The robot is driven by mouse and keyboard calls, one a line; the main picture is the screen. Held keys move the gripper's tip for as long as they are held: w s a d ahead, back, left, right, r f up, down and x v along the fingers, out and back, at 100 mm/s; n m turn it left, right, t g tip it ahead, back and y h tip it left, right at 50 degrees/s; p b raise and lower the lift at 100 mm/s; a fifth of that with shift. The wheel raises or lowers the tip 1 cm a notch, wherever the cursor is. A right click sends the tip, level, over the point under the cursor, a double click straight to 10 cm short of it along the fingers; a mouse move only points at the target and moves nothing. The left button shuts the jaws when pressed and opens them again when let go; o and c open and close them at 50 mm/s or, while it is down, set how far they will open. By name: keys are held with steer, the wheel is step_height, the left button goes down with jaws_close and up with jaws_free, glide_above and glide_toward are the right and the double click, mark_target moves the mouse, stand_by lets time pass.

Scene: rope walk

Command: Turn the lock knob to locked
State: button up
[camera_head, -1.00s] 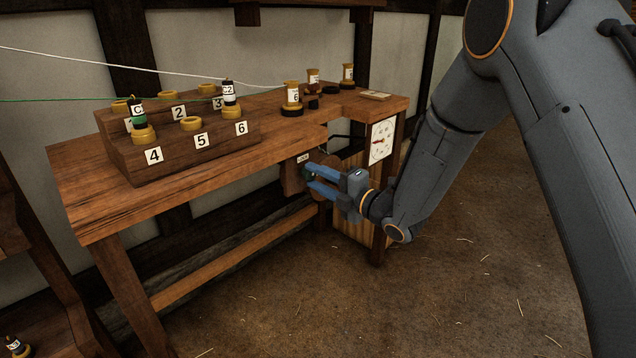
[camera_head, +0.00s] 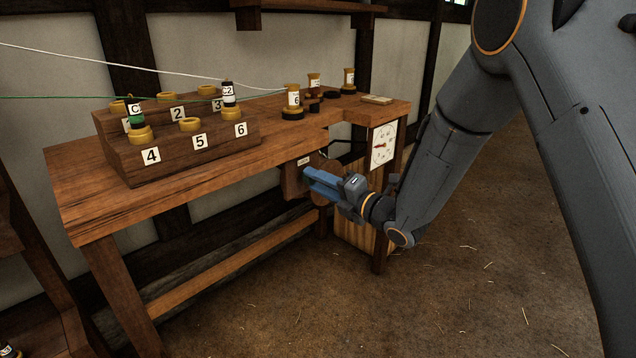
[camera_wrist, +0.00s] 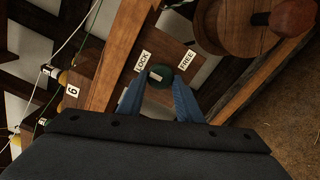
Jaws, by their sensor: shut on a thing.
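The lock knob (camera_wrist: 160,77) is a small round dark green knob with a pale mark on its face. It is on a wooden block (camera_head: 291,181) under the bench's front edge. In the wrist view a LOCK label (camera_wrist: 143,61) is at its upper left and a FREE label (camera_wrist: 187,60) at its upper right. I cannot tell for sure which label the mark points to. My gripper (camera_wrist: 160,84) has a blue finger on each side of the knob and is shut on it. In the head view my gripper (camera_head: 307,179) hides the knob.
A wooden reel with a handle (camera_wrist: 262,22) is close to the right of the knob. The bench (camera_head: 180,190) carries a stepped, numbered rack (camera_head: 190,155) and several bobbins. A white dial (camera_head: 383,145) hangs at its right end. The floor at the right is clear.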

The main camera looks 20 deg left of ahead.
steer(key=o, duration=1)
steer(key=shift+v, duration=3.9)
